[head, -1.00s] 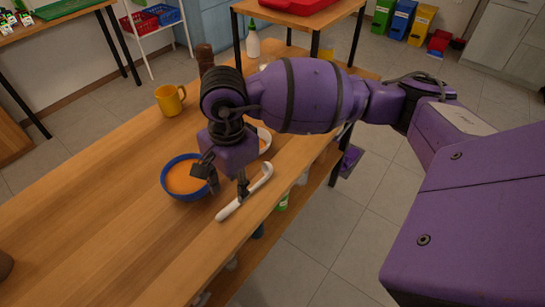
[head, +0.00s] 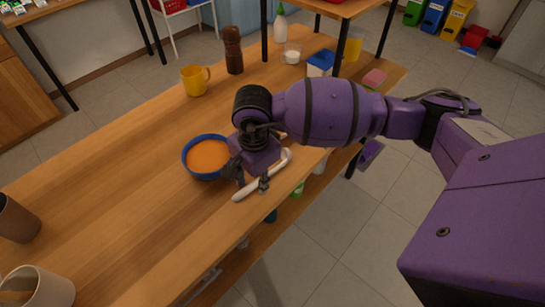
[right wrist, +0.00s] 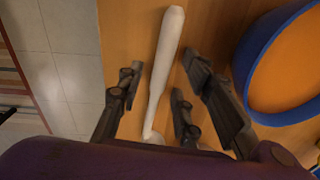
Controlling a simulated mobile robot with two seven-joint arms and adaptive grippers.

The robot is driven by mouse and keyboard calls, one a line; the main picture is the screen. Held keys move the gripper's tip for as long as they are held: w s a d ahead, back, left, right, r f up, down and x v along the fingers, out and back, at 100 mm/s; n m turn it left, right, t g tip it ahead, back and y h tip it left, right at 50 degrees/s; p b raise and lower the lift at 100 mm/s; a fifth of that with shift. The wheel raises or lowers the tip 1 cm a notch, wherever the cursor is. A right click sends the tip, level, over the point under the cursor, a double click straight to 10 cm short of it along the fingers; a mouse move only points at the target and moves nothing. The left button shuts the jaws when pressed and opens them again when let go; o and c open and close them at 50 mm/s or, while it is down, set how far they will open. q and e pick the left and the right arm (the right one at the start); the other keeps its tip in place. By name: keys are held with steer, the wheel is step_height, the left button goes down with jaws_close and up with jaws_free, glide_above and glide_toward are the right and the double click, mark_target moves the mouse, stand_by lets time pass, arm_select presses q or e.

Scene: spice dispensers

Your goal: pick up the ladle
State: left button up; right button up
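The white ladle (head: 247,189) lies on the wooden table near its right edge. Its long handle (right wrist: 167,45) shows in the right wrist view. My right gripper (head: 252,185) is open and points down over the ladle. In the right wrist view its fingers (right wrist: 158,78) are on either side of the handle, with gaps on both sides. The ladle's far end is partly hidden by my gripper and arm. My left gripper is not in view.
A blue bowl of orange contents (head: 189,163) stands close left of my right gripper. A yellow mug (head: 194,82), a brown pepper mill (head: 233,50) and a glass (head: 292,53) stand farther back. Cups stand at the lower left. The table's left middle is clear.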

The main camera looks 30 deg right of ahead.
mark_target(254, 181)
jaws_close()
steer(key=shift+r, duration=0.1)
steer(key=shift+w+r, duration=0.1)
steer(key=shift+r, duration=0.25)
step_height(254, 181, up, 2)
steer(key=shift+r, duration=0.15)
steer(key=s+a+r, duration=0.9)
steer(key=a+r, duration=0.1)
steer(key=shift+a+b, duration=0.4)
steer(key=shift+s, duration=0.1)
